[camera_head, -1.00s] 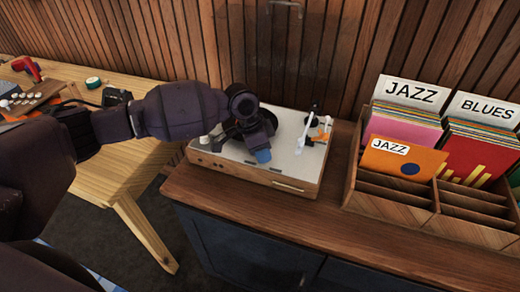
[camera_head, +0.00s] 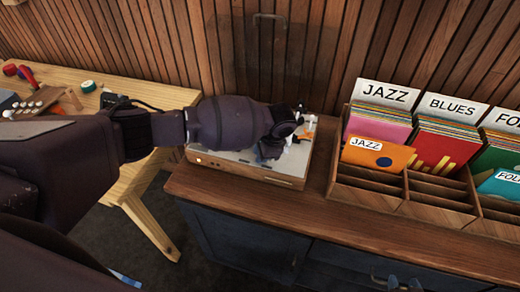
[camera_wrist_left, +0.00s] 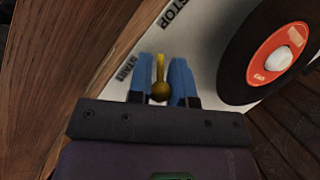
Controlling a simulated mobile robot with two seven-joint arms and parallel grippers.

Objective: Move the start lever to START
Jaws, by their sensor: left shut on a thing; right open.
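The record player (camera_head: 228,174) stands on the cabinet, mostly covered by my left arm in the head view. My left gripper (camera_head: 270,150) is at its right part. In the left wrist view, the start lever (camera_wrist_left: 160,90), with a brass knob and yellow arm, is between the blue fingers of my left gripper (camera_wrist_left: 160,72), which is shut on it. The START label (camera_wrist_left: 124,68) is beside the left finger, and the STOP label (camera_wrist_left: 173,14) is farther up.
A black record (camera_wrist_left: 238,62) with a red label lies on the player close to the left gripper. Wooden record bins (camera_head: 370,184) stand to the right on the cabinet. A wooden table (camera_head: 155,92) with tools is at the left. The cabinet top (camera_head: 290,205) in front is clear.

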